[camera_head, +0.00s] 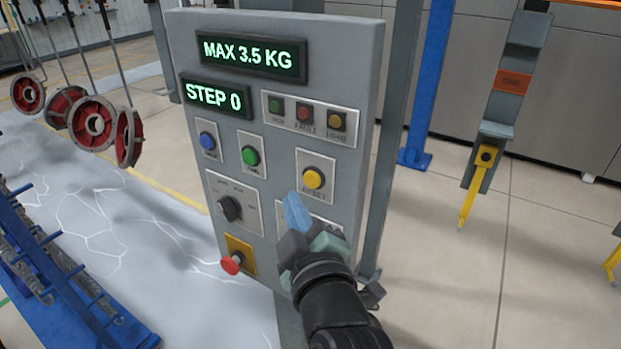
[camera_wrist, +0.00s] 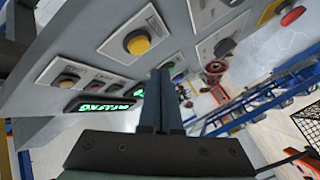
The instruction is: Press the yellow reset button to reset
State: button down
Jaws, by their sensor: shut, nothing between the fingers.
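The yellow reset button (camera_head: 313,179) sits on a light plate at the right of the grey control panel (camera_head: 350,60). In the wrist view the yellow button (camera_wrist: 137,43) is at the upper left. My gripper (camera_head: 297,212) is shut and empty, its fingertips just below and slightly left of the button in the head view. It looks close to the panel, but I see no contact with the button. In the wrist view my shut fingers (camera_wrist: 160,95) point past the button's right side. The gripper partly hides a plate under the button.
The panel also bears a blue button (camera_head: 207,141), a green button (camera_head: 250,156), a black rotary knob (camera_head: 230,208) and a red knob (camera_head: 232,263). Displays read "MAX 3.5 KG" and "STEP 0". Red wheels (camera_head: 95,123) hang at left; a hanging hook (camera_head: 468,200) is at right.

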jog(key=shift+s+a, duration=0.8)
jog(key=shift+s, duration=0.3)
